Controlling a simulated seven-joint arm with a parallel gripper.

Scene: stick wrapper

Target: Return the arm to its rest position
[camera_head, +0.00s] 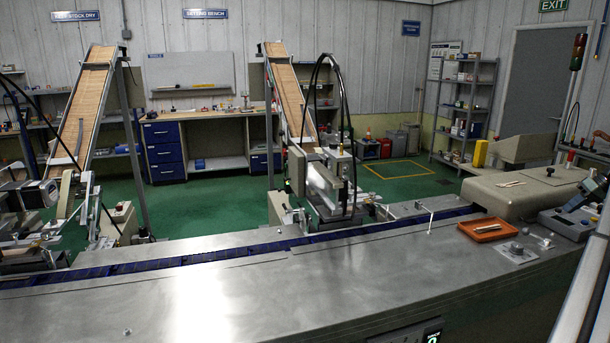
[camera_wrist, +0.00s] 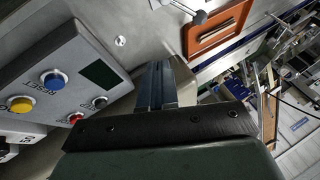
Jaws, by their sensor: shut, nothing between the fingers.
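My gripper (camera_wrist: 155,85) shows in the wrist view with its two dark fingers together and nothing between them. It is beside a grey control panel (camera_wrist: 62,65) with yellow, blue and red buttons and the word RESET. The fingertips point toward the metal worktop (camera_wrist: 120,20), and I see no contact.
An orange tray (camera_head: 508,231) holding pale sticks lies on the steel bench (camera_head: 300,285); it also shows in the wrist view (camera_wrist: 203,50). A blue conveyor (camera_head: 150,265) runs along the bench. A wrapping machine (camera_head: 325,190) stands mid-bench. The front bench top is mostly clear.

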